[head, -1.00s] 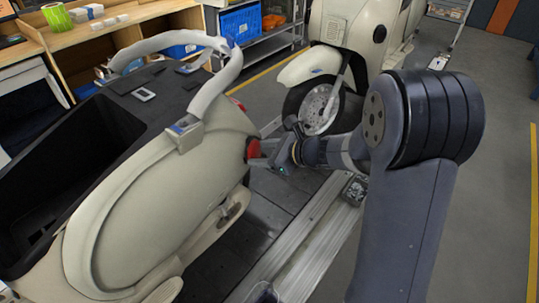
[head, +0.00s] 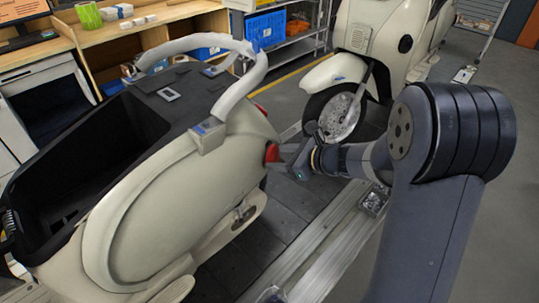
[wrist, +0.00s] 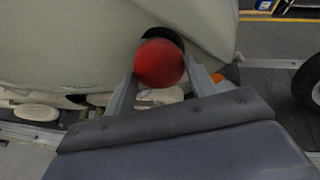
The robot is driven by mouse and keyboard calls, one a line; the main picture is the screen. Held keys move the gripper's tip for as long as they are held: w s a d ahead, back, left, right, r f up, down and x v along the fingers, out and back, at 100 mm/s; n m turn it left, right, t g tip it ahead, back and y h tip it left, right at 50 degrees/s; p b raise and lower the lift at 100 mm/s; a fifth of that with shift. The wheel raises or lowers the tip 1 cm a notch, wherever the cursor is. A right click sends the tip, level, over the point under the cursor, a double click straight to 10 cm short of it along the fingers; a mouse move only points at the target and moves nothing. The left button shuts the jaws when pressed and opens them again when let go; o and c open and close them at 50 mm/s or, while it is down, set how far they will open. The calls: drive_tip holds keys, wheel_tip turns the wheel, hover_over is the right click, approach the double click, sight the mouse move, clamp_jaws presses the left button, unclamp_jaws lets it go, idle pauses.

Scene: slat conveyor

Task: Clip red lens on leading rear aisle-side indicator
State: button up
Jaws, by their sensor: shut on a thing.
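The red lens (wrist: 159,63) is between the two fingers of my gripper (wrist: 160,82) in the wrist view, and the gripper is shut on it. The lens is in front of a dark round socket (wrist: 166,36) on the cream scooter body. I cannot tell whether the lens touches the socket. In the head view the red lens (head: 272,152) shows at the rear of the near scooter (head: 160,195), with my gripper (head: 284,158) reaching it from the right. Part of the socket is hidden behind the lens.
A second cream scooter (head: 372,50) stands behind, its wheel (head: 340,115) beyond my gripper. The slat conveyor (head: 290,215) runs below with a metal rail (head: 325,245). A wooden bench (head: 150,30) and a blue bin (head: 268,28) are at the back.

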drive_tip(key=shift+w+a, duration=0.15)
drive_tip(key=shift+a, duration=0.15)
drive_tip(key=o, duration=1)
drive_tip(key=shift+o, duration=0.2)
drive_tip(key=shift+d, duration=0.15)
drive_tip(key=v, duration=1)
drive_tip(key=shift+d+r, duration=0.2)
